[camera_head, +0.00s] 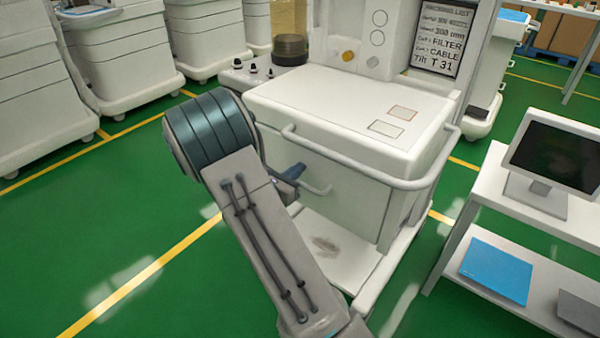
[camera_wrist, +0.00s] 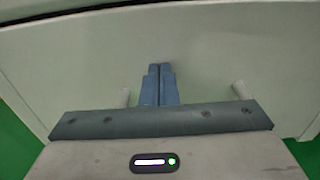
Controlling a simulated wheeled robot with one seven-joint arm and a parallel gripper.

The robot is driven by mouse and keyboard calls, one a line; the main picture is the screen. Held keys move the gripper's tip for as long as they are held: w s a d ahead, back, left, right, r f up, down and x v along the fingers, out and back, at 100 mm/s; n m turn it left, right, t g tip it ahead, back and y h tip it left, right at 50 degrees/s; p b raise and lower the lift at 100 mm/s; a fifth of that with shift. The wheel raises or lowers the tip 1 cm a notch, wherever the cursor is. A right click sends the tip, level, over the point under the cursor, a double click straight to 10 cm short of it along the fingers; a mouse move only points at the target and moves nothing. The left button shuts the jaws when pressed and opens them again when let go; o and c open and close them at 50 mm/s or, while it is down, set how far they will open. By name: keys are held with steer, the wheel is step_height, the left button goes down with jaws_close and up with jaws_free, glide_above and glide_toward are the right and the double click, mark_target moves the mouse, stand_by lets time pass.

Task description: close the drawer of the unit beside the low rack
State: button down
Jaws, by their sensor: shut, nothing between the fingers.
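The white unit (camera_head: 345,98) stands in the middle of the head view, left of the low rack (camera_head: 489,192). Its drawer front (camera_head: 340,196) faces my arm and carries a pale bar handle (camera_head: 317,190). How far the drawer stands out is hard to tell. My gripper (camera_head: 296,172) is at the drawer front near the handle, partly hidden by my arm. In the wrist view, its blue fingers (camera_wrist: 160,70) are shut and empty, pointing at the drawer front (camera_wrist: 205,55) between two pale handle posts. Whether the fingertips touch the panel is unclear.
A grey rail (camera_head: 370,180) runs around the unit's upper part, above the drawer. The rack holds a monitor (camera_head: 555,155) and a blue folder (camera_head: 497,270). White carts (camera_head: 115,50) stand at the back left. Green floor (camera_head: 90,225) is clear at the left.

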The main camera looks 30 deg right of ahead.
steer(key=shift+d+r, duration=0.15)
steer(key=shift+d, duration=0.15)
steer(key=p+v, duration=0.2)
steer(key=v, duration=1.3)
steer(key=s+d+r+m+g+y+p, duration=0.3)
steer(key=s+r+m+g+p, duration=0.2)
steer(key=s+r+m, duration=0.15)
steer(key=s+d+r+m+g+y+p, duration=0.2)
steer(key=s+r+m+g+y+p, duration=0.15)
steer(key=s+r+m+p, duration=0.35)
steer(key=s+a+r+m+t+y+p, duration=0.2)
steer(key=s+a+r+m+y+p, duration=0.1)
steer(key=r, duration=0.6)
steer(key=s+a+r+m+t+y+p, duration=0.1)
steer(key=s+a+r+m+y+p, duration=0.2)
steer(key=r, duration=0.6)
steer(key=a+m+y+p, duration=0.2)
steer(key=m+y+p, duration=0.1)
steer(key=y, duration=0.1)
steer(key=shift+a+t+p, duration=0.3)
steer(key=shift+t+p, duration=0.05)
steer(key=shift+d+r+m, duration=0.15)
steer(key=shift+m, duration=0.2)
